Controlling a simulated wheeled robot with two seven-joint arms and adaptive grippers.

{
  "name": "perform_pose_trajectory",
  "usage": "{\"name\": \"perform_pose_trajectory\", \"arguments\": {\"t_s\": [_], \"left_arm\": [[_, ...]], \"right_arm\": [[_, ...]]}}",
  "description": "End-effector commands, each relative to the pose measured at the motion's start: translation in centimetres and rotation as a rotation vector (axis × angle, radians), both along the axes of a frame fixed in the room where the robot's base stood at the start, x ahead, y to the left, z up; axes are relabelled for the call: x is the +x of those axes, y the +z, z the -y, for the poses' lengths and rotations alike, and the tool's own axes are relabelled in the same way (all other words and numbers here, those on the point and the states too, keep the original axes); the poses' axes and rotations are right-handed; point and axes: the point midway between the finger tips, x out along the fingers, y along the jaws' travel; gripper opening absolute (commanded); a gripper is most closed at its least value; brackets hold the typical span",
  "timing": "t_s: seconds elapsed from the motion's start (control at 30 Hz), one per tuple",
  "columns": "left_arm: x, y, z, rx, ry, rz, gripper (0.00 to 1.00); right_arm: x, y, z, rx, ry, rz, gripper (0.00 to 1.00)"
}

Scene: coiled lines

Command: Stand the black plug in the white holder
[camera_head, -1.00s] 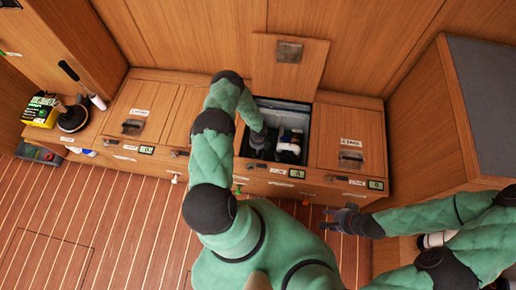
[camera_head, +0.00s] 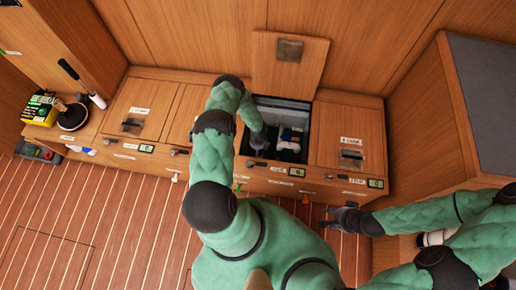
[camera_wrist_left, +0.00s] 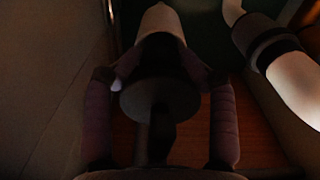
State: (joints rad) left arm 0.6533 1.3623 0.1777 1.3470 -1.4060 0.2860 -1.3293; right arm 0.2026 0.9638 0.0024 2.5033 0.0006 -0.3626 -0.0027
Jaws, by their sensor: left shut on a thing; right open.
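My left gripper (camera_head: 262,142) reaches down into an open locker in the bench. In the left wrist view, its two fingers (camera_wrist_left: 160,95) close around a dark round, flanged piece (camera_wrist_left: 158,102) with a stem, which looks like the black plug. A pale tapered piece (camera_wrist_left: 162,28) shows just beyond it; I cannot tell whether they touch. A white fitting (camera_head: 291,135) with dark parts sits in the locker, right of the gripper. I cannot tell for sure which white part is the holder. My right gripper (camera_head: 328,219) is open and empty in front of the bench.
The locker lid (camera_head: 287,66) stands raised behind the opening. A white pipe with a black collar (camera_wrist_left: 270,42) is close on the right in the wrist view. Closed lids (camera_head: 350,140) flank the opening. A yellow box (camera_head: 38,108) stands far left.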

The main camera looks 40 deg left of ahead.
Motion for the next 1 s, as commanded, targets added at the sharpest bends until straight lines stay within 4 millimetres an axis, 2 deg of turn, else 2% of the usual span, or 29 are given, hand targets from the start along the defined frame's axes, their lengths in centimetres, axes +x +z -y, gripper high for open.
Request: {"name": "perform_pose_trajectory", "arguments": {"t_s": [0.83,0.87,0.97,1.0], "left_arm": [[0.0,-1.4,0.0,0.001,0.001,0.0,0.14],[0.0,-1.4,0.0,0.001,0.001,0.0,0.56],[0.0,-1.4,0.0,0.001,0.001,0.0,0.84],[0.0,-1.4,0.0,0.0,0.0,0.0,0.85]], "right_arm": [[0.0,0.0,0.0,0.0,0.0,0.0,0.45],[0.0,0.0,0.0,0.0,0.0,0.0,0.45],[0.0,0.0,0.0,0.0,0.0,0.0,0.45],[0.0,0.0,0.0,0.0,0.0,0.0,0.45]]}}
